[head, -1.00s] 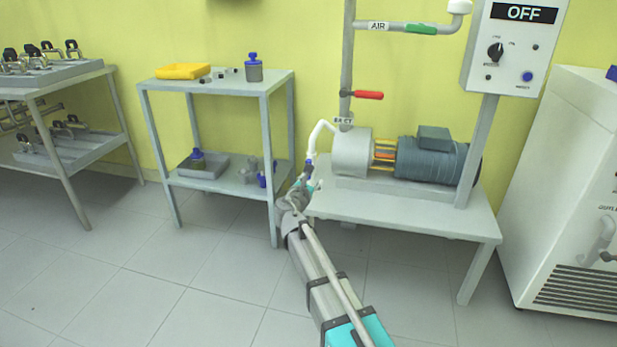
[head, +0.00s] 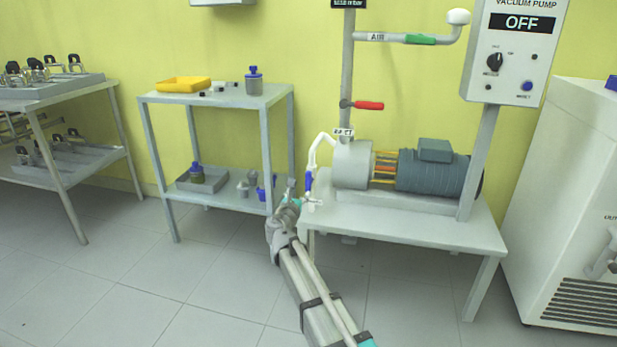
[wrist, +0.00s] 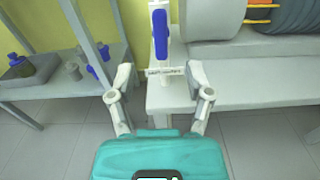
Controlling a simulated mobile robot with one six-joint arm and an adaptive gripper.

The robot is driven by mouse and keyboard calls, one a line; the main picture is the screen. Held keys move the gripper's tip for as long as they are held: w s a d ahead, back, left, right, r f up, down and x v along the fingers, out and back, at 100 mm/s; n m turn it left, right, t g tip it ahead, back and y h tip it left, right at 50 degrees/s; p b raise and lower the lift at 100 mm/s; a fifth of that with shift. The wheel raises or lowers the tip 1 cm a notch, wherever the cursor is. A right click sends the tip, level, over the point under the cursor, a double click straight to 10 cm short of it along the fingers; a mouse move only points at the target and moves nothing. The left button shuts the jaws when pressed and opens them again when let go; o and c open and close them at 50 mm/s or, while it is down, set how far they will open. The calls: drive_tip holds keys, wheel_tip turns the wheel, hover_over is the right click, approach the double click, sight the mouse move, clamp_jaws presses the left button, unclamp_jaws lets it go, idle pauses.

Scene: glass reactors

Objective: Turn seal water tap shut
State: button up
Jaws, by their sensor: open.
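The seal water tap has a blue lever (head: 308,180) on the white pipe at the left of the vacuum pump (head: 354,166). My gripper (wrist: 160,74) is open, with one finger on each side of the line of the pipe. The lever lies beyond the fingertips, and nothing is between them that they grip. In the head view my gripper (head: 294,198) is just left of and below the lever.
The pump's grey table (head: 410,228) is close on the right. A shelf unit (head: 268,150) with bottles and a yellow tray (head: 183,85) stands at left. A red-handled valve (head: 368,105) and a control box reading OFF (head: 514,55) are higher. Floor in front is clear.

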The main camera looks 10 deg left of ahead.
sight(308, 177)
drive_tip(key=w, duration=0.4)
drive_tip(key=w+d, duration=0.1)
drive_tip(key=w, duration=0.7)
drive_tip(key=shift+w+d, duration=0.15)
drive_tip(key=shift+w, duration=0.2)
clamp_jaws()
